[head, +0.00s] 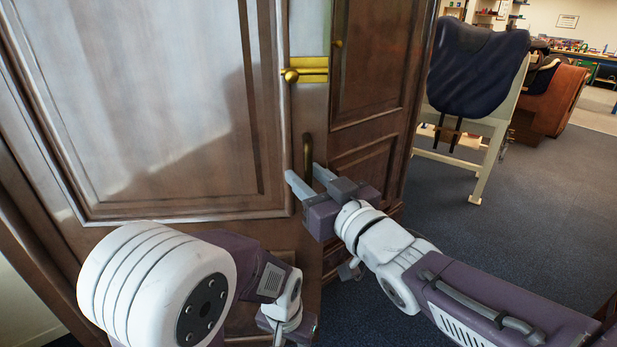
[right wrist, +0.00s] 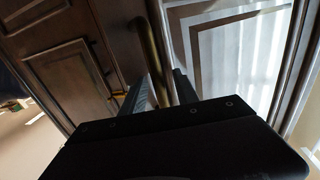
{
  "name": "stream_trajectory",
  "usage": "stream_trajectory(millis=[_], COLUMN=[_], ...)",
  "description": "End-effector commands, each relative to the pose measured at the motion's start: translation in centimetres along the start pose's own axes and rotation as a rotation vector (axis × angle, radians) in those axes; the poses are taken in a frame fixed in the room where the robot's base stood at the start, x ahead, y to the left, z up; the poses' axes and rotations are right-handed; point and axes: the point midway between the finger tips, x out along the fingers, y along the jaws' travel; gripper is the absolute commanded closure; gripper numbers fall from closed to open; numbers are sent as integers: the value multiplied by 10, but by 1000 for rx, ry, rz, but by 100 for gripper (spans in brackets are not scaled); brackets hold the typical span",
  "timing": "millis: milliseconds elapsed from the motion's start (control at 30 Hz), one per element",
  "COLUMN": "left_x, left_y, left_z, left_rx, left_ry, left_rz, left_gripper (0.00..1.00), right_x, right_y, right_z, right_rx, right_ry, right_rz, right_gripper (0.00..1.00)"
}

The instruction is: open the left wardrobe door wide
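The left wardrobe door (head: 170,110) is a large dark-brown panelled door filling the left of the head view. Its upright brass bar handle (head: 308,150) is near its right edge, below a brass knob and plate (head: 291,75). I cannot tell whether the door stands slightly ajar. My right gripper (head: 311,178) is at the handle's lower part, its fingers apart on either side. The right wrist view shows the handle (right wrist: 154,45) running down between the fingers; contact is unclear. My left arm is folded low in front of the door, its fingers out of frame.
The right wardrobe door (head: 375,65) stands beside the left one and looks closed. A dark-blue saddle-like seat on a pale frame (head: 478,70) is to the right, with a brown armchair (head: 550,100) behind. The blue-grey carpet (head: 520,230) right of the wardrobe is clear.

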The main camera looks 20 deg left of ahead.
Motion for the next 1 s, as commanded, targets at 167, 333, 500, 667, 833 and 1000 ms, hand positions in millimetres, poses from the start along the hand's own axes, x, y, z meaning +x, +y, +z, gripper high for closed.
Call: stream_trajectory(millis=[167, 333, 500, 667, 833, 1000], left_x=[0, -2, -8, -17, -32, -31], left_y=[0, 0, 0, 0, 1, 1], left_z=[0, 0, -1, -2, -3, -3], left_rx=[0, 0, 0, 0, 0, 0], left_ry=[0, 0, 0, 0, 0, 0], left_rz=[0, 0, 0, 0, 0, 0], left_gripper=[64, 64, 64, 64, 64, 64], right_x=[0, -8, -39, -73, -89, -91], right_y=[0, 0, 0, 0, 0, 0], right_z=[0, -2, -3, -4, -3, 0], right_rx=[0, 0, 1, 0, 0, 0], right_ry=[0, 1, 2, 0, -1, 0], right_rz=[0, 1, 2, 1, 1, 0], right_gripper=[64, 64, 64, 64, 64, 64])
